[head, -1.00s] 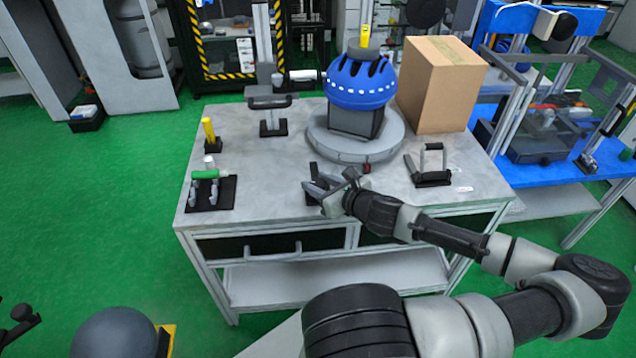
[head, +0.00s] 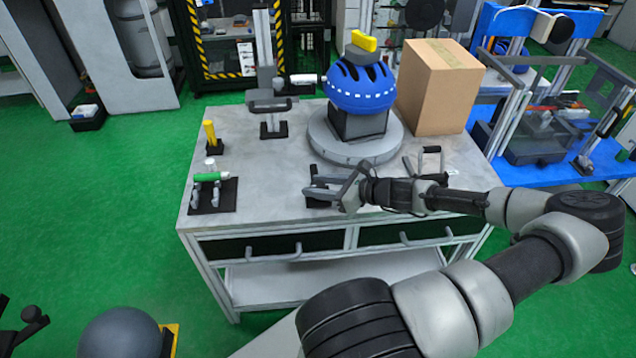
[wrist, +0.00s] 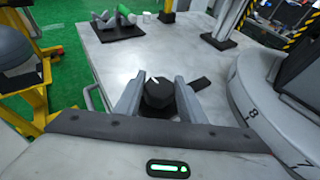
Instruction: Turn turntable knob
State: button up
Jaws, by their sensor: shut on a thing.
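The round grey turntable (head: 322,146) sits on the grey workbench. A blue helmet (head: 360,92) stands on it on a dark block, with a yellow piece (head: 365,41) on top. In the wrist view, part of the turntable rim (wrist: 262,118) shows at the right, with numbers on it. My gripper (head: 312,190) is at the bench top in front of the turntable. In the wrist view its two fingers are closed on either side of a dark faceted knob (wrist: 158,94) with a white mark. In the head view my gripper mostly hides the knob.
A clamp stand (head: 268,100) is behind. A cardboard box (head: 435,85) is at the back right.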

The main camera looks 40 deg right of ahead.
jog(key=n+g+y, duration=0.1)
jog(key=n+y, duration=0.2)
jog(key=shift+w+g, duration=0.1)
jog(key=shift+g, duration=0.2)
jog(key=n+g+y+b, duration=0.1)
jog(key=n+g+y, duration=0.1)
jog(key=n, duration=0.1)
jog(key=shift+f+g+y+b, duration=0.15)
jog(key=shift+g+y+b, duration=0.15)
jog(key=shift+b, duration=0.05)
jog(key=shift+n+g+y+b, duration=1.2)
jog(key=shift+n+g+b, duration=0.7)
jog(key=shift+n+g, duration=0.45)
jog(key=shift+n+g+b, duration=0.25)
jog(key=shift+g+b, duration=0.05)
jog(key=shift+g, duration=0.05)
jog(key=shift+n+g+b, duration=0.35)
jog(key=shift+n+g, duration=0.05)
jog(key=shift+g, duration=0.1)
jog(key=o, duration=1)
